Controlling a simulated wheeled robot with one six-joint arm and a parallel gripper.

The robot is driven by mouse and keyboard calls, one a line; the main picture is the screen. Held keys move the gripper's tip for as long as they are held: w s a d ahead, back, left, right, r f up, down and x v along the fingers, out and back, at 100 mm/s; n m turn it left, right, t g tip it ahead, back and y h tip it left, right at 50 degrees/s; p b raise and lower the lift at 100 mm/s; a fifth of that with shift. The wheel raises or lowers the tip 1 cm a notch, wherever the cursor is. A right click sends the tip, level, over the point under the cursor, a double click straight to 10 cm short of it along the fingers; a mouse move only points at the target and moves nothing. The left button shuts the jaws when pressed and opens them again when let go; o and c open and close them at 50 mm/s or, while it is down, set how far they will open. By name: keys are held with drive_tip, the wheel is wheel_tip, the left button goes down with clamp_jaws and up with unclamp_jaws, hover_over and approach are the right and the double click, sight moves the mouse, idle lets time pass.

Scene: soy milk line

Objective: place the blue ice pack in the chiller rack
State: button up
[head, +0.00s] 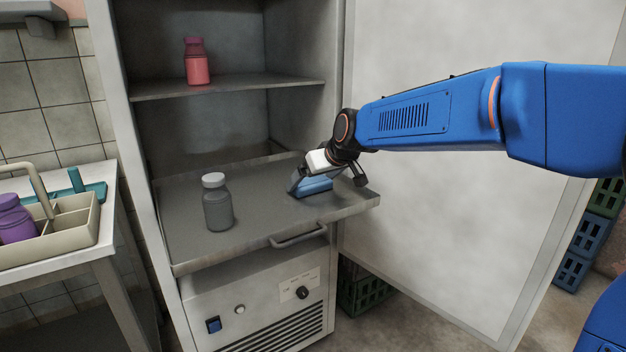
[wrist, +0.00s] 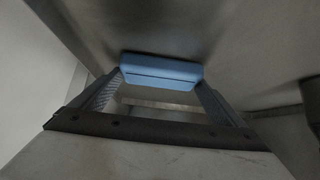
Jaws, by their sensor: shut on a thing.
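The blue ice pack (head: 316,187) is at the right part of the chiller's pulled-out lower shelf (head: 275,218). My gripper (head: 307,184) is shut on it, reaching in from the right. In the wrist view the ice pack (wrist: 161,71) lies level between the two finger ends, with the grey metal surface beyond it. It is very low over the shelf; I cannot tell whether its underside touches. The gripper hides part of the pack in the head view.
A grey bottle with a white cap (head: 217,202) stands left on the same shelf. A red bottle (head: 196,62) stands on the upper shelf. The chiller door (head: 440,215) is open at right. A divided caddy (head: 75,238) with a purple bottle (head: 14,218) sits on the left table.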

drive_tip(key=o, duration=0.9)
drive_tip(key=shift+f, duration=0.1)
drive_tip(key=shift+s+r, duration=0.1)
drive_tip(key=shift+r, duration=0.2)
drive_tip(key=v, duration=1.2)
drive_tip(key=s+d+f+m+g+h, duration=0.15)
drive_tip(key=s+d+f, duration=0.25)
drive_tip(key=s+d, duration=0.45)
drive_tip(key=s+d+f+m+t+h, duration=0.1)
drive_tip(key=s+d+f+m, duration=0.1)
drive_tip(key=s+d+f, duration=0.5)
drive_tip(key=s+d+f+m+g+h, duration=0.1)
drive_tip(key=s+d+f, duration=0.4)
drive_tip(key=s, duration=0.3)
drive_tip(key=s+d+f+m+g+h, duration=0.1)
drive_tip(key=s+d+f, duration=0.3)
drive_tip(key=s, duration=0.5)
drive_tip(key=d+m, duration=0.1)
drive_tip(key=d, duration=0.1)
drive_tip(key=shift+s+d+f, duration=0.25)
drive_tip(key=shift+d+f, duration=0.05)
drive_tip(key=shift+f, duration=0.1)
drive_tip(key=shift+h, duration=0.25)
